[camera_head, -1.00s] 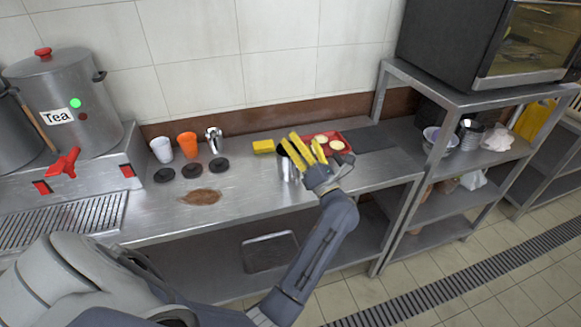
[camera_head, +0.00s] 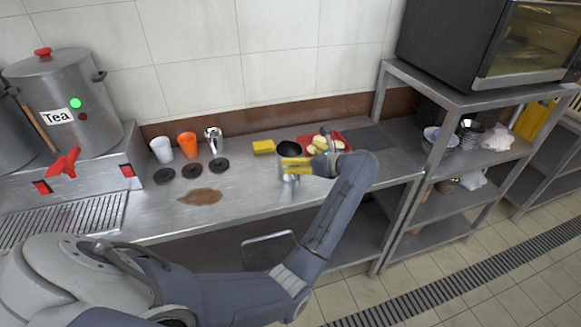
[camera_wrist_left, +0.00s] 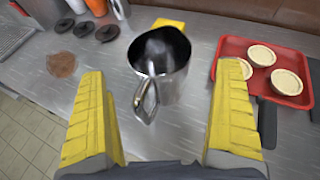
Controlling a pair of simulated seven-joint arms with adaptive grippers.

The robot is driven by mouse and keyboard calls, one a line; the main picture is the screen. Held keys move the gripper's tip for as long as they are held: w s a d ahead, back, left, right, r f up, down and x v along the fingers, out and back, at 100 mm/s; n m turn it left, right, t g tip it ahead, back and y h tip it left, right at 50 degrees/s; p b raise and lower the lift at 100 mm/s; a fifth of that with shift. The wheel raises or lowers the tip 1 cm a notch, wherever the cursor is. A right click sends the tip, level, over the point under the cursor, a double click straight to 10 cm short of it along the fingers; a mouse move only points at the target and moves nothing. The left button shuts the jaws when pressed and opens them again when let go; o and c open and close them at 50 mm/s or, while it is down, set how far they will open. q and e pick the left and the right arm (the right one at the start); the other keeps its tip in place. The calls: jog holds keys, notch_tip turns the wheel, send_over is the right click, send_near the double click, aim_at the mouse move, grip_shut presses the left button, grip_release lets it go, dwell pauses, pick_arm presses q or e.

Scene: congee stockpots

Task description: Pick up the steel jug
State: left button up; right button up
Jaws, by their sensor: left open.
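The steel jug (camera_head: 289,149) stands upright on the steel counter, its dark open mouth facing up. In the left wrist view the jug (camera_wrist_left: 172,82) is ahead of my gripper, with its loop handle turned toward me. My left gripper (camera_head: 290,166) is open, its yellow fingers level and close in front of the jug, hiding part of its lower body. In the left wrist view the fingers (camera_wrist_left: 163,80) are spread wide on either side of the handle, with nothing held. My right gripper is not in view.
A red tray (camera_head: 343,138) with pale tarts lies right of the jug, close to the fingers. A yellow sponge (camera_head: 263,147) lies behind left. Cups, black lids and a brown spill (camera_head: 200,196) are further left. A shelf rack (camera_head: 440,95) stands at the right.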

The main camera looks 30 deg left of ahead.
aim_at(282, 152)
pick_arm(q)
jog(key=shift+x, duration=2.5)
jog(key=c, duration=1.6)
jog(key=shift+r, duration=0.1)
